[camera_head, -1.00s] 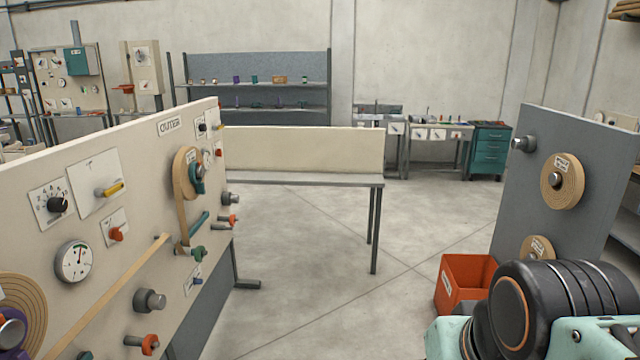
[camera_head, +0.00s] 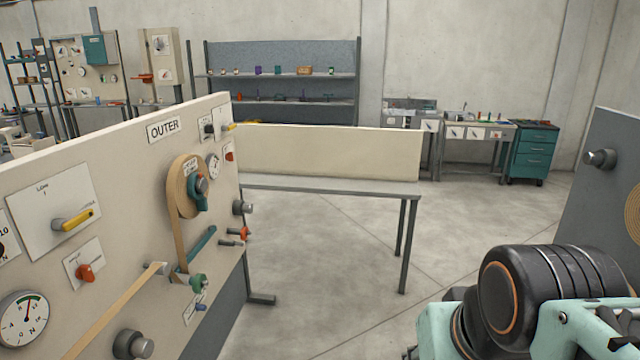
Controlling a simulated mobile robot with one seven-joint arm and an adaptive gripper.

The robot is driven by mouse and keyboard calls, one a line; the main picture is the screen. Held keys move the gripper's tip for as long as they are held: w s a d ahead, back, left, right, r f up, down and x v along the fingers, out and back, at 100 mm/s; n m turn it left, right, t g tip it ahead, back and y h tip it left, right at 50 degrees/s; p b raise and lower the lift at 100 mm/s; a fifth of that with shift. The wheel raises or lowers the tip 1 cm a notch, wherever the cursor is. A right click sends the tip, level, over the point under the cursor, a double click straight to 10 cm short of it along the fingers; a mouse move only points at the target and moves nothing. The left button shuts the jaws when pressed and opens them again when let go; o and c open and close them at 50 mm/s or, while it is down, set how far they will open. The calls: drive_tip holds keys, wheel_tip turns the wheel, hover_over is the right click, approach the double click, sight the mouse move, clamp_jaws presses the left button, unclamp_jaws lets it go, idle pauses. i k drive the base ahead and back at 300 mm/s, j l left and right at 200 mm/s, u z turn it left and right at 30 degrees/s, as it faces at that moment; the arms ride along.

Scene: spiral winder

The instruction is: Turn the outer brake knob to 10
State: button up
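A beige panel (camera_head: 110,150) carries a sign (camera_head: 164,129) reading OUTER. To the right of the sign, a small black knob (camera_head: 208,128) sits on a white plate beside a yellow lever (camera_head: 229,127). Its scale and pointer are too small to read. Another dial plate (camera_head: 3,240) marked 10 is cut off at the left edge, with part of its dark knob showing. My gripper is not in view. Only my mint and black arm links show at the bottom right, apart from the panel.
A paper roll with a teal handle (camera_head: 196,195) and several protruding knobs and rods sit on the panel. A bench (camera_head: 330,186) stands behind it. A grey panel (camera_head: 610,195) stands at right. The floor between is clear.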

sight(209, 129)
drive_tip(key=i, duration=1.2)
drive_tip(key=i+u, duration=0.15)
drive_tip(key=i, duration=0.4)
drive_tip(key=i+l+u, duration=0.2)
drive_tip(key=i, duration=0.35)
